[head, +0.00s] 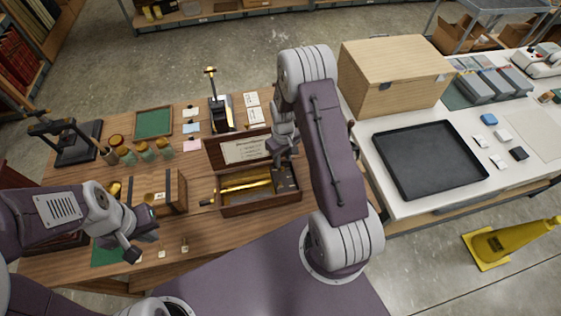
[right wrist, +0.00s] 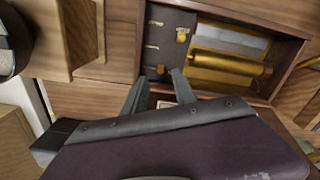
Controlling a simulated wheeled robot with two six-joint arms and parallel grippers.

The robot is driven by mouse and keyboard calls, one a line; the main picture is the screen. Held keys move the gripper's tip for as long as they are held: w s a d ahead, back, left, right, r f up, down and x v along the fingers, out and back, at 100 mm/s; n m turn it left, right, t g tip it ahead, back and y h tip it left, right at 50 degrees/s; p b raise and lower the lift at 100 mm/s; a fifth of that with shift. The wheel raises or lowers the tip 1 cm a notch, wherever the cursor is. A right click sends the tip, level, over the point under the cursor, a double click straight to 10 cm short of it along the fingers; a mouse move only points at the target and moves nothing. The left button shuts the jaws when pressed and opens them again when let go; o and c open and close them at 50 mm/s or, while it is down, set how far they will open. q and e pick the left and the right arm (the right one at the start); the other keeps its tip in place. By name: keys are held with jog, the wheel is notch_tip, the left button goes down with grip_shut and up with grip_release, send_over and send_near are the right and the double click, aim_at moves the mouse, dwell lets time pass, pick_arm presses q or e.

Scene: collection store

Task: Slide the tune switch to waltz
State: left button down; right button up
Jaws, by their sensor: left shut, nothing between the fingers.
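The music box (head: 262,208) stands open on the wooden table, with a labelled lid (head: 243,150) and a brass cylinder (head: 246,188). In the right wrist view, a dark plate (right wrist: 166,48) beside the brass cylinder (right wrist: 232,69) carries small brass levers, one upper (right wrist: 182,36) and one lower (right wrist: 160,69). I cannot tell which is the tune switch, nor read its marks. My right gripper (right wrist: 160,76) is open and empty, its fingertips near the lower lever; contact is unclear. In the head view it partly hides the box's right end. My left gripper (head: 139,252) is shut and empty, left of the box.
A wooden stand (head: 174,190) is left of the music box. Several jars, a green-topped frame (head: 154,122) and a brass instrument (head: 221,112) stand behind. The right table holds a black tray (head: 428,158) and a wooden crate (head: 393,75).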

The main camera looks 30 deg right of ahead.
aim_at(282, 167)
notch_tip(282, 167, down, 4)
jog(key=shift+f+p, duration=0.1)
jog(key=shift+p, duration=0.3)
grip_shut()
jog(key=shift+w, duration=0.1)
dwell(1.1)
